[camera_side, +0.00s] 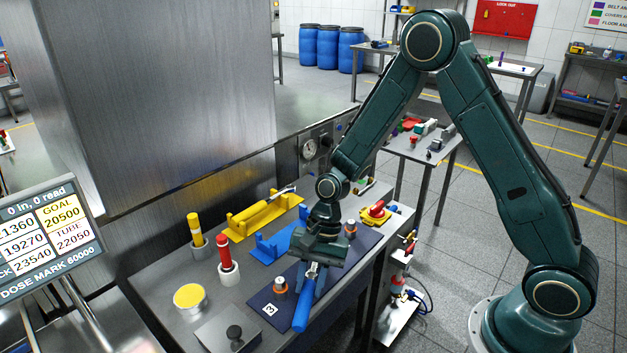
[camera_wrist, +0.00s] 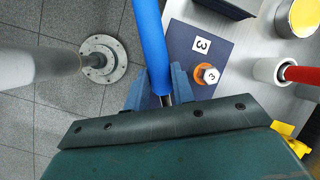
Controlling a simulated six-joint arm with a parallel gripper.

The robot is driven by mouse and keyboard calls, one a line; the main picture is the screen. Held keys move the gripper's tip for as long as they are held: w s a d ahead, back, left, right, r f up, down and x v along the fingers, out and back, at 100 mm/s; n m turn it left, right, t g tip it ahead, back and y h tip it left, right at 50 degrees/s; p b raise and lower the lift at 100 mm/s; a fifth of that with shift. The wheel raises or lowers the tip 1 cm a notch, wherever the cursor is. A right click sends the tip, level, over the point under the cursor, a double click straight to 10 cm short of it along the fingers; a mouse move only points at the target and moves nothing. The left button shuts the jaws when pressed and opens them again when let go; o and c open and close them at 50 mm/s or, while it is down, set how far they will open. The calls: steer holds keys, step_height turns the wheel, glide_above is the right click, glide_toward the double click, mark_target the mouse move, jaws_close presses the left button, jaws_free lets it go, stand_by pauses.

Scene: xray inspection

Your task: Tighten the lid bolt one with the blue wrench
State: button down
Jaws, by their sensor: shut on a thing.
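My gripper (camera_side: 318,264) is shut on the blue wrench (camera_side: 304,302), above the dark blue mat (camera_side: 262,299). In the wrist view the blue handle (camera_wrist: 150,40) runs up from between the fingers (camera_wrist: 159,92); the wrench's working end is hidden under my gripper. I cannot make out which bolt is one.
The blue rack (camera_side: 268,250) stands left of my gripper. Behind it is a yellow rack (camera_side: 240,228) with a yellow-handled tool. Red (camera_side: 225,254) and yellow (camera_side: 194,229) handles stand in holders. A yellow-topped tin (camera_side: 189,297) and a red-and-yellow switch (camera_side: 377,212) are also on the bench.

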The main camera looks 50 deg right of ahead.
steer(key=shift+r, duration=0.75)
stand_by(1.6)
steer(key=shift+r, duration=1.9)
steer(key=shift+d, duration=0.1)
steer(key=shift+w+d+f+n, duration=0.2)
steer(key=shift+w+d+n, duration=0.1)
steer(key=shift+d, duration=0.15)
steer(key=w+d+n+g, duration=0.1)
steer(key=d+n, duration=0.2)
steer(key=d, duration=0.2)
steer(key=d+f+n+g+h, duration=0.1)
steer(key=d+n, duration=0.2)
steer(key=d, duration=0.2)
steer(key=w+d+f+n+g+h, duration=0.1)
steer(key=d+n, duration=0.2)
steer(key=d, duration=0.2)
steer(key=shift+w+f+n, duration=0.2)
steer(key=shift+w+n, duration=0.15)
steer(key=shift+n, duration=0.05)
steer(key=shift+d+n+g+h, duration=0.3)
steer(key=shift+d+n+h, duration=0.1)
steer(key=shift+d, duration=0.25)
